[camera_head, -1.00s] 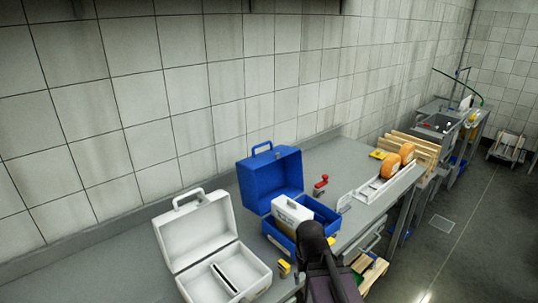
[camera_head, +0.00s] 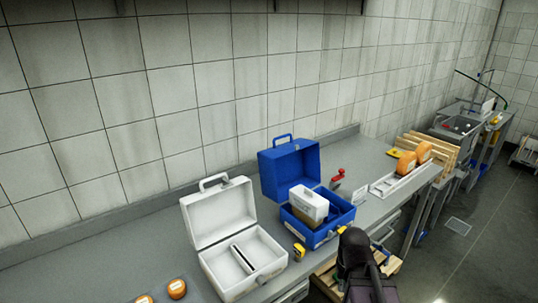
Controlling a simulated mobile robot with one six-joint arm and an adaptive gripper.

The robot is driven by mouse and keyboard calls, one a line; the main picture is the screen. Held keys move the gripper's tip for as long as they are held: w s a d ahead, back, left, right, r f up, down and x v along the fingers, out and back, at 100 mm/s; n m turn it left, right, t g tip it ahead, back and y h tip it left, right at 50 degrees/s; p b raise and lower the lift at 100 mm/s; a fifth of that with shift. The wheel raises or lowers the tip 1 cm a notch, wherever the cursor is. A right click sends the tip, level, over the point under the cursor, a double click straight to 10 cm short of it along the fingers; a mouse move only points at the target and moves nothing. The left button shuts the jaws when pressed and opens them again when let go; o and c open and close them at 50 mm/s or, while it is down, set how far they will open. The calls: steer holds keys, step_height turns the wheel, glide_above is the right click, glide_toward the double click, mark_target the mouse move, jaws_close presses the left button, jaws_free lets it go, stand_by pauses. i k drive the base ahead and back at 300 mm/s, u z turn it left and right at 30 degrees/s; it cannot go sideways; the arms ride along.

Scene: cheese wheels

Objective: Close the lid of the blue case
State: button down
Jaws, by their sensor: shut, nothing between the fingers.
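The blue case (camera_head: 345,213) stands on the grey counter with its lid (camera_head: 288,170) raised, leaning back toward the wall. A handle is on top of the lid. A white box (camera_head: 311,199) sits in the case's lower part, sticking up above the rim. My dark arm (camera_head: 356,252) is at the bottom, in front of and to the right of the case. I cannot make out its gripper or fingertips.
An open white case (camera_head: 226,265) stands left of the blue one. A yellow item (camera_head: 299,250) lies in front between them. A red item (camera_head: 338,176) and a white tray (camera_head: 382,191) are to the right. Orange cheese wheels (camera_head: 177,288) show at bottom left.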

mark_target(282, 167)
steer(key=z, duration=0.4)
steer(key=k, duration=1.05)
steer(key=z, duration=0.45)
steer(key=i, duration=1.25)
steer(key=u, duration=0.8)
steer(key=i, duration=0.7)
steer(key=u, duration=0.3)
